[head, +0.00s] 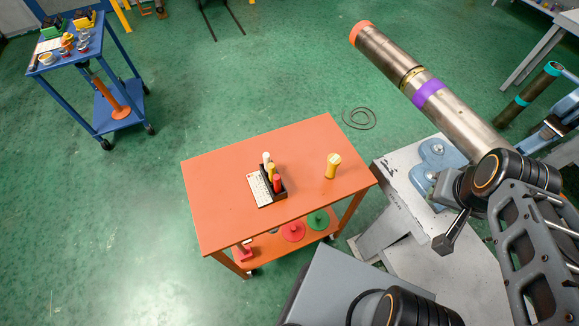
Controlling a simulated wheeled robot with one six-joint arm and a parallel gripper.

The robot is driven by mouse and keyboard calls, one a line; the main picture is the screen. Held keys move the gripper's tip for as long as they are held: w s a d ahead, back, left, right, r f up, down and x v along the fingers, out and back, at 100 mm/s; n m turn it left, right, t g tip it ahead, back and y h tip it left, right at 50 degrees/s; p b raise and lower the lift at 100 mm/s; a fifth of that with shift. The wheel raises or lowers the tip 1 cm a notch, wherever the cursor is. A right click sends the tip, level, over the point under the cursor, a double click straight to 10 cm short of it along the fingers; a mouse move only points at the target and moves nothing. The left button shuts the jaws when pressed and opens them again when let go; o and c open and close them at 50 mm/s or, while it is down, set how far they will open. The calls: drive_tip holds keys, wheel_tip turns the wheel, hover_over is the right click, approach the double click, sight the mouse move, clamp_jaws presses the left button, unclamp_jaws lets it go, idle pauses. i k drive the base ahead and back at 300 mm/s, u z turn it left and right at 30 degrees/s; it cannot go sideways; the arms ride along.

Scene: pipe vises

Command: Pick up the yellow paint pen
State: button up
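A slim yellow pen (271,171) stands upright in a small dark holder (281,192) on the orange cart top (225,185). It is between a white pen (266,159) and a red pen (277,184). Its lower part is hidden by the holder. A thicker yellow cylinder (332,167) with a pale top stands apart, to the right on the same cart; I cannot tell what it is. My arm is at the right side of the picture, off the cart. I cannot make out my gripper's fingers.
A pale printed card (259,189) lies beside the holder. Red (293,232) and green (318,220) discs sit on the cart's lower shelf. A long steel pipe (390,55) in a vise juts above the right. A blue cart (85,60) stands far left. Green floor is open between the carts.

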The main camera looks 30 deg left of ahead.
sight(270, 166)
drive_tip(key=z, duration=0.1)
drive_tip(key=k, duration=0.85)
drive_tip(key=u, duration=1.6)
drive_tip(key=i, duration=0.5)
drive_tip(key=z, duration=0.05)
